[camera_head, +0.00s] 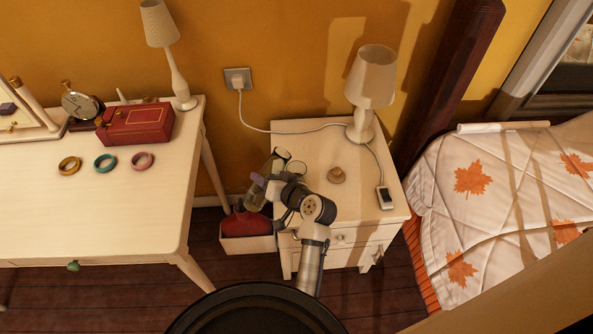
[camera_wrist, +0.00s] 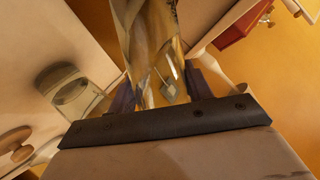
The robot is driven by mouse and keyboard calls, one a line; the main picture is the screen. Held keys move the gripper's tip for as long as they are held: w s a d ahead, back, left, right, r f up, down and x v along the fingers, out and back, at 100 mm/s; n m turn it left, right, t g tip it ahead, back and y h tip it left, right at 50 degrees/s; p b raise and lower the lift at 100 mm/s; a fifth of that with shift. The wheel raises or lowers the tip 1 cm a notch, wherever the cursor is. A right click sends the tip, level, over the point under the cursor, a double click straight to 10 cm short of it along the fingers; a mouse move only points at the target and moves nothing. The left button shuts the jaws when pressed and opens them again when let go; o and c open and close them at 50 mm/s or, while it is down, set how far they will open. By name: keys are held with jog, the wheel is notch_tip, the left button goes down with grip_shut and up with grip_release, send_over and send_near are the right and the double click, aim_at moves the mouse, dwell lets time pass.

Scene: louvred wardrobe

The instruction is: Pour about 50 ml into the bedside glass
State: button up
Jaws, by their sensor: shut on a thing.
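My gripper (camera_head: 273,183) is shut on a clear glass vessel, probably a carafe (camera_head: 256,194), at the left edge of the bedside cabinet. In the wrist view the carafe (camera_wrist: 152,35) stands between the two fingers of my gripper (camera_wrist: 160,88). In the head view it looks tilted; its liquid level cannot be made out. The bedside glass (camera_wrist: 75,93) is clear and sits on the cabinet top, beside the carafe and apart from my fingers. In the head view the glass (camera_head: 297,168) is partly hidden by my wrist. I cannot tell whether it holds liquid.
The white cabinet (camera_head: 315,145) also bears a lamp (camera_head: 370,85), a round wooden piece (camera_head: 337,175) and a phone-like device (camera_head: 385,197). A cable runs to the wall socket (camera_head: 238,79). A low box with red cloth (camera_head: 247,224) stands left. A dressing table (camera_head: 120,200) and bed (camera_head: 500,200) flank the cabinet.

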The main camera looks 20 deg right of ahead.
jog(key=shift+s+a+r+n+h, duration=0.1)
jog(key=shift+a+r+n+h, duration=0.15)
jog(key=shift+a+n, duration=0.2)
jog(key=shift+n+h+b, duration=0.45)
jog(key=shift+b, duration=0.1)
jog(key=shift+a+n+t+h+b, duration=0.3)
jog(key=shift+n+h+b, duration=0.5)
jog(key=shift+n+b, duration=0.5)
jog(key=shift+n, duration=0.2)
jog(key=shift+h, duration=0.3)
jog(key=shift+r, duration=0.1)
